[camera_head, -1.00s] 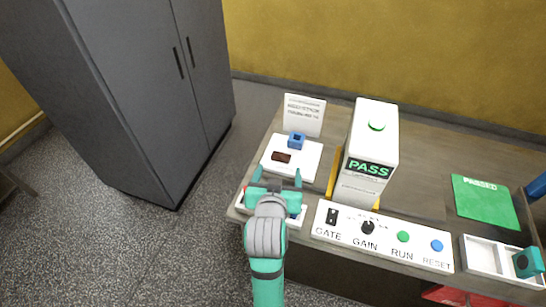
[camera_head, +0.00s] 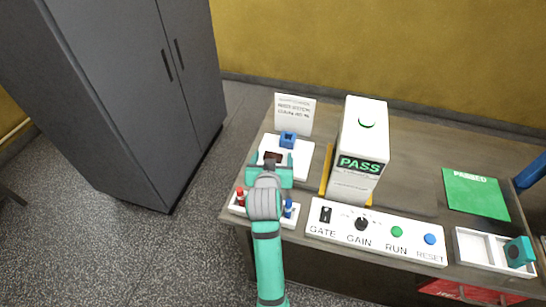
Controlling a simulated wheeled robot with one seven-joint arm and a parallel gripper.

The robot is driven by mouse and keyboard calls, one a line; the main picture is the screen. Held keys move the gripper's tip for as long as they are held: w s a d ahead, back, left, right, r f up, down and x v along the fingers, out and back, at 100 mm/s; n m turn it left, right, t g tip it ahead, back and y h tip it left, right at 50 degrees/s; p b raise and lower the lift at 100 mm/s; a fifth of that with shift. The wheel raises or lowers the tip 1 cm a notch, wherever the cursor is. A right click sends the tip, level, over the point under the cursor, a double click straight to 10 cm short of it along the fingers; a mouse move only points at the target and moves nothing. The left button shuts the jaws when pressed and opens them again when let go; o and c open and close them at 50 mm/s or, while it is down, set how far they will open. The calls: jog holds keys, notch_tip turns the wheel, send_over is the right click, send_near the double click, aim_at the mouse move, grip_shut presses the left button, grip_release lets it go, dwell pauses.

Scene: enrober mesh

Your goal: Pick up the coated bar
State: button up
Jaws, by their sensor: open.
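The coated bar (camera_head: 274,156) is a small dark brown block on a white plate (camera_head: 303,161) at the left of the bench. My gripper (camera_head: 270,162) is open, with its teal fingers reaching over the near side of the plate, one on either side of the bar in the picture. The gripper body hides the bar's near part. I cannot tell how high the fingers are above the plate.
A blue block (camera_head: 288,139) stands just behind the bar. A sign (camera_head: 295,113) is at the back. The white machine reading PASS (camera_head: 360,150) stands to the right, behind a control panel (camera_head: 376,233). A white tray (camera_head: 238,209) with red and blue items lies below my gripper.

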jog(key=shift+c, duration=0.2)
jog(key=c, duration=0.8)
jog(key=shift+r, duration=0.1)
